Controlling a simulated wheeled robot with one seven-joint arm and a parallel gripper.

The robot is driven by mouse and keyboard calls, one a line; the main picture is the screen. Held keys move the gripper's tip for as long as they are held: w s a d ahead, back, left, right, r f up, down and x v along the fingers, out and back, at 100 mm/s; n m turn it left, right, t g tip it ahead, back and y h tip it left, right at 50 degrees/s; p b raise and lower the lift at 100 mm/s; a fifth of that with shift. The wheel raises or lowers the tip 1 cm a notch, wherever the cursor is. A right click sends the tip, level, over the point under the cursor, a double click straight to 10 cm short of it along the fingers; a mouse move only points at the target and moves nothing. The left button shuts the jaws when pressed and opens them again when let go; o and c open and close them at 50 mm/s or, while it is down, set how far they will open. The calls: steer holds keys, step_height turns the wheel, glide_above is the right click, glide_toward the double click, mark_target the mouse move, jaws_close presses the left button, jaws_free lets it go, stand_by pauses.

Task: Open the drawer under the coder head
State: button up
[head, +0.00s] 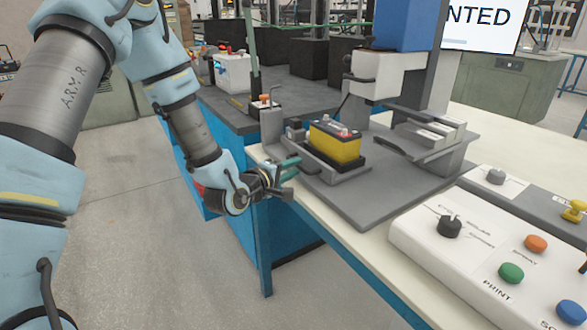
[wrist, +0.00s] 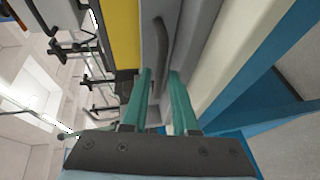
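The coder head (head: 385,75) is a pale block on a column above a grey base plate. A yellow and black battery (head: 335,140) sits in a grey holder on that plate, left of and below the head; its yellow side also shows in the wrist view (wrist: 119,32). In the wrist view a dark curved handle (wrist: 160,50) stands on a grey front panel (wrist: 153,18), which I take for the drawer front. My gripper (head: 291,168) is open at the plate's left edge. Its green fingertips (wrist: 160,72) are apart, with the handle's near end roughly between them; contact cannot be told.
A white control box (head: 450,250) with knobs and coloured buttons lies at the front right. A dark bench (head: 230,115) with blue sides and a white battery (head: 233,75) stands behind my gripper. Open floor (head: 140,220) lies to the left.

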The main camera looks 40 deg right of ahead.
steer(key=v, duration=1.1)
steer(key=shift+w, duration=0.1)
steer(key=w+a+m+y+p, duration=0.1)
steer(key=w+a+m+y, duration=0.1)
steer(key=w+a+y, duration=0.5)
steer(key=w+a+m+y+p, duration=0.1)
steer(key=w+a+y+p, duration=0.15)
steer(key=a, duration=0.95)
steer(key=s+a+r+g+y, duration=0.2)
steer(key=s+a+r, duration=0.1)
steer(key=a, duration=0.5)
steer(key=s+a+r+m+g+y+p, duration=0.1)
steer(key=s+a+r+y, duration=0.2)
steer(key=a, duration=0.6)
steer(key=shift+s+a+r+g, duration=0.25)
steer(key=shift+s+r+g, duration=0.15)
steer(key=shift+s, duration=0.75)
